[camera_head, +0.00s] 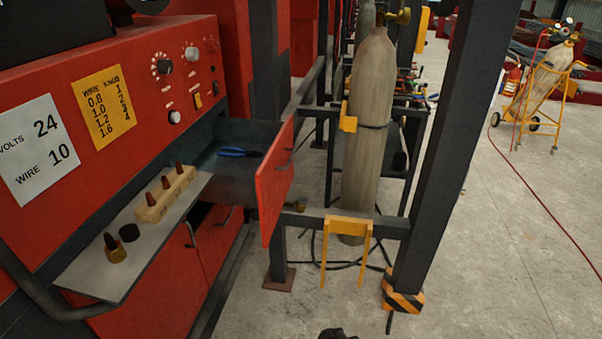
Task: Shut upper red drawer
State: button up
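The upper red drawer (275,185) of the red machine is pulled well out toward the right. Its red front panel stands upright, with a dark handle on its outer face. Blue-handled pliers (238,152) lie inside its grey tray. A small dark shape (335,333) at the bottom edge may be the tip of my gripper. It is apart from the drawer, below and to the right of its front. Most of it is cut off, so its opening does not show.
A metal shelf (85,270) with a wooden block of brown-tipped nozzles juts out left of the drawer. A dark post (440,150), a low rail with a yellow bracket (346,228) and a gas cylinder (368,130) stand to the right.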

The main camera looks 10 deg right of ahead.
aim_at(262, 183)
jog(key=z, duration=0.3)
jog(key=k, duration=0.4)
jog(key=u, duration=1.45)
jog(key=i, duration=0.5)
jog(key=u, duration=0.05)
